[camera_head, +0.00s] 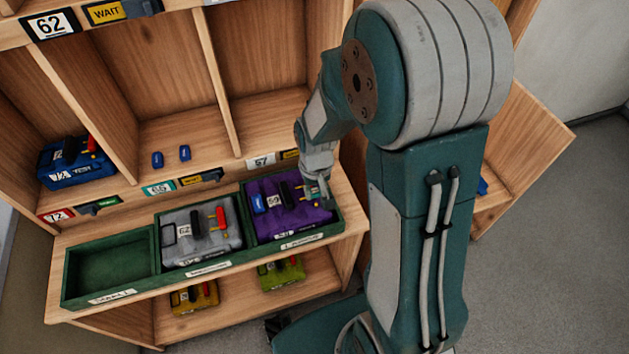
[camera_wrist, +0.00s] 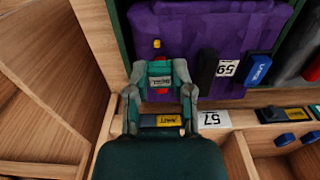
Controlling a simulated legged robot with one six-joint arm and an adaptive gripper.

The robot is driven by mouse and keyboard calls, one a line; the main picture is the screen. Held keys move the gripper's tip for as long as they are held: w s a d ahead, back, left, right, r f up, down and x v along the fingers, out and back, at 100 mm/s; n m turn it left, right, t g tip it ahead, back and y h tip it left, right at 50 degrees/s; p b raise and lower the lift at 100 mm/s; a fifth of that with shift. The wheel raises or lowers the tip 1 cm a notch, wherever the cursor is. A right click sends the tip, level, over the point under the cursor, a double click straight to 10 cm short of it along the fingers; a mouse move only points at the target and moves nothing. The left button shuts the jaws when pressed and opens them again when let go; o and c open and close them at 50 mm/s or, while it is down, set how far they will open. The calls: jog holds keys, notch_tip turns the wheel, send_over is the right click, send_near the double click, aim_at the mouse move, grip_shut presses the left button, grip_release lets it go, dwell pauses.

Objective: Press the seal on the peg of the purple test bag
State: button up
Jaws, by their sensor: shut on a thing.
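The purple test bag (camera_head: 290,216) lies in the right-hand green tray, with a black handle, a label 59 and a blue tag on top. It also shows in the wrist view (camera_wrist: 185,35). A small yellow peg (camera_wrist: 157,43) stands on the bag just beyond my fingertips. My gripper (camera_wrist: 160,72) is shut over the bag's near edge, to the left of the black handle in this view. A bit of red, seemingly the seal (camera_wrist: 162,92), shows between the fingers, mostly hidden. My gripper (camera_head: 318,188) is over the bag's right side in the head view.
A grey bag (camera_head: 185,253) lies in the middle tray; the left tray (camera_head: 108,268) is empty. A blue bag (camera_head: 75,177) sits in a cubby, and two small blue pieces (camera_head: 171,157) lie in another. Wooden dividers (camera_head: 213,80) and the shelf edge are close by.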

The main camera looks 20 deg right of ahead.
jog(key=shift+f, duration=0.5)
jog(key=shift+d+f, duration=0.15)
jog(key=shift+f, duration=0.45)
jog(key=shift+d+f, duration=0.15)
jog(key=shift+f, duration=0.6)
jog(key=shift+a, duration=0.15)
jog(key=shift+a, duration=0.1)
jog(key=shift+f, duration=0.1)
jog(key=shift+f, duration=0.65)
dwell(0.6)
jog(key=o, duration=0.8)
